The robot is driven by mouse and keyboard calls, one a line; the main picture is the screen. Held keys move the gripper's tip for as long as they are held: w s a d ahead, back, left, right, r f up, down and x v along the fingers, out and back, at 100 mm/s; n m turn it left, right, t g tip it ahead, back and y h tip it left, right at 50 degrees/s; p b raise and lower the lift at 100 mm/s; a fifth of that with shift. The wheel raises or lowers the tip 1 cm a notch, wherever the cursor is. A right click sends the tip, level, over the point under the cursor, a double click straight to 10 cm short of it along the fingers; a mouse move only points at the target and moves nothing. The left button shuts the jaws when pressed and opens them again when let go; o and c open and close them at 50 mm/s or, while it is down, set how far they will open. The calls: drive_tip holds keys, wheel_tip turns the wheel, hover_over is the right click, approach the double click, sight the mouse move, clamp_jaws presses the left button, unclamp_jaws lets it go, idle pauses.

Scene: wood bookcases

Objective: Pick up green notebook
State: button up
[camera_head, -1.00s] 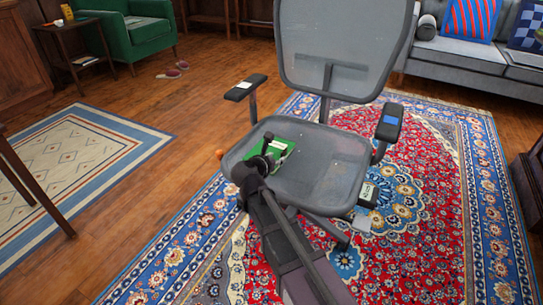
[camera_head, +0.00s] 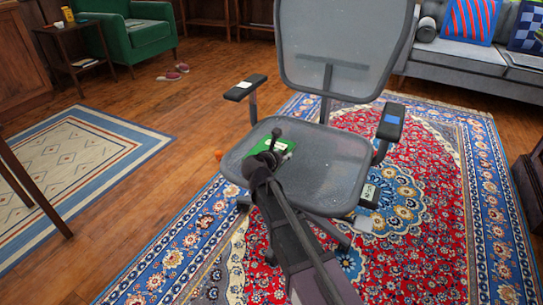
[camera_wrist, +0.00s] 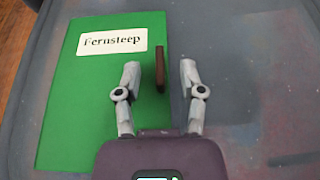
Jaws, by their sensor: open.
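The green notebook (camera_wrist: 72,105) lies flat on the seat of a grey mesh office chair (camera_head: 322,170). In the wrist view it has a white label reading "Fernsteep" and a brown strip at its right edge. My gripper (camera_wrist: 160,75) is open above the notebook's right edge, one finger over the green cover and the other over the bare seat. The brown strip shows between the fingertips. I cannot tell the height left between fingers and notebook. In the head view the notebook (camera_head: 258,147) is partly hidden by my arm and gripper (camera_head: 274,148).
The chair's armrests (camera_head: 245,87) and (camera_head: 391,122) and its backrest (camera_head: 345,45) stand around the seat. The chair is on a patterned red and blue rug (camera_head: 440,210). A green armchair (camera_head: 135,35) and a grey sofa (camera_head: 465,55) are farther back.

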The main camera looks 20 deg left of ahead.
idle(0.4)
clamp_jaws()
drive_tip(key=shift+r, duration=0.15)
wheel_tip(320, 180, up, 3)
drive_tip(key=p, duration=0.3)
drive_tip(key=shift+f, duration=0.2)
drive_tip(key=s+d+r+p, duration=0.1)
drive_tip(key=s+d, duration=0.2)
drive_tip(key=s, duration=0.4)
drive_tip(key=s+d+r+p, duration=0.1)
drive_tip(key=s+d, duration=0.2)
drive_tip(key=s, duration=0.5)
